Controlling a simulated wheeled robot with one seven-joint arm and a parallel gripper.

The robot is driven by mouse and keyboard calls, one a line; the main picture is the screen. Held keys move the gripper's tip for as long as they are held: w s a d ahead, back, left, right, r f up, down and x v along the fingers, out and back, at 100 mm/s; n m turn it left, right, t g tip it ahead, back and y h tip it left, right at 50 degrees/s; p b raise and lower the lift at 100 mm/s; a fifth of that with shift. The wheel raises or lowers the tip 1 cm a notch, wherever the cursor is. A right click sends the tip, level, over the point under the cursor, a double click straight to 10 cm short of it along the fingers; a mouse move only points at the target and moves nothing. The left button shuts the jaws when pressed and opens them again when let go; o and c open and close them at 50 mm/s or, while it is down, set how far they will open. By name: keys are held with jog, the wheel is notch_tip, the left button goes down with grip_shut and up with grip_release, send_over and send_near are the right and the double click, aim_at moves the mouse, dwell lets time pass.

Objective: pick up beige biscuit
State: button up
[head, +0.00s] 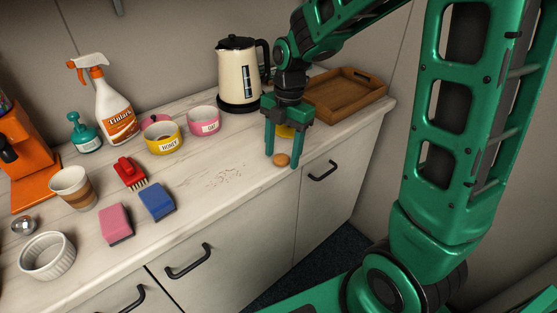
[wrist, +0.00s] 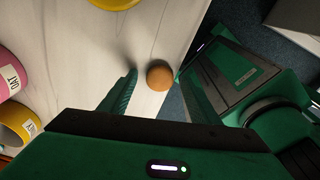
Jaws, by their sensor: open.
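The beige biscuit (head: 282,160) is a small round orange-brown piece on the counter near its front edge. In the wrist view the biscuit (wrist: 160,75) lies by the tips of my fingers, nearer the right one. My gripper (head: 282,163) is open and points down, with its two green fingers on either side of the biscuit in the head view. The wrist view also shows my open gripper (wrist: 155,80). I cannot tell whether a finger touches the biscuit.
A yellow item (head: 286,131) is partly hidden behind my gripper. A wooden tray (head: 345,104) and a cream kettle (head: 238,75) stand behind. Yellow (head: 163,145) and pink (head: 203,127) bowls, a blue sponge (head: 157,202) and a pink sponge (head: 116,224) are to the left. The counter edge is close.

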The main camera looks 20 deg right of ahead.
jog(key=c, duration=1.1)
jog(key=shift+r, duration=0.1)
